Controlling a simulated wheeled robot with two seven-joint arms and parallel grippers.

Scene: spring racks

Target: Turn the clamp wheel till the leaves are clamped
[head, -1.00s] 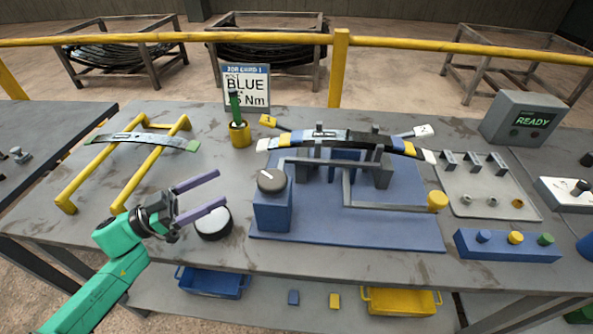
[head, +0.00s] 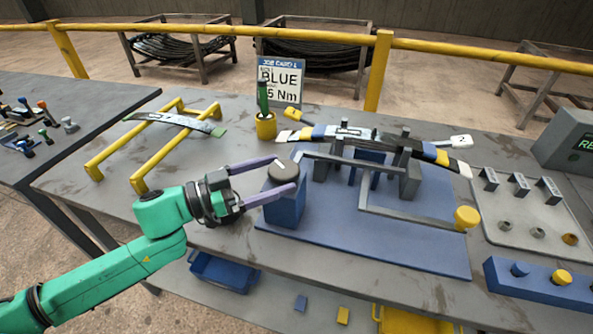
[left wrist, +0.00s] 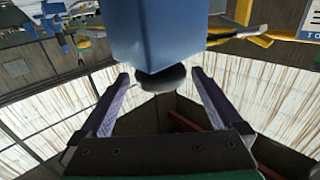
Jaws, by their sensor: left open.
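The clamp wheel appears to be the dark round knob (head: 283,171) with a pale pointer mark, on top of a blue block (head: 285,208). In the left wrist view the wheel (left wrist: 161,77) shows between my fingertips, with gaps on both sides. My left gripper (head: 284,174) is open, its purple fingers reaching to either side of the wheel. It also shows in the left wrist view (left wrist: 160,80). The stacked leaves (head: 328,131), with blue, white, yellow and black parts, lie across the grey clamp supports (head: 409,178). My right gripper is in neither current view.
A grey bar with a yellow knob (head: 466,217) lies over the blue base plate (head: 420,255). A single leaf (head: 175,121) rests on a yellow rack (head: 115,157) at left. A yellow cup (head: 265,126) with a green tool stands behind the wheel.

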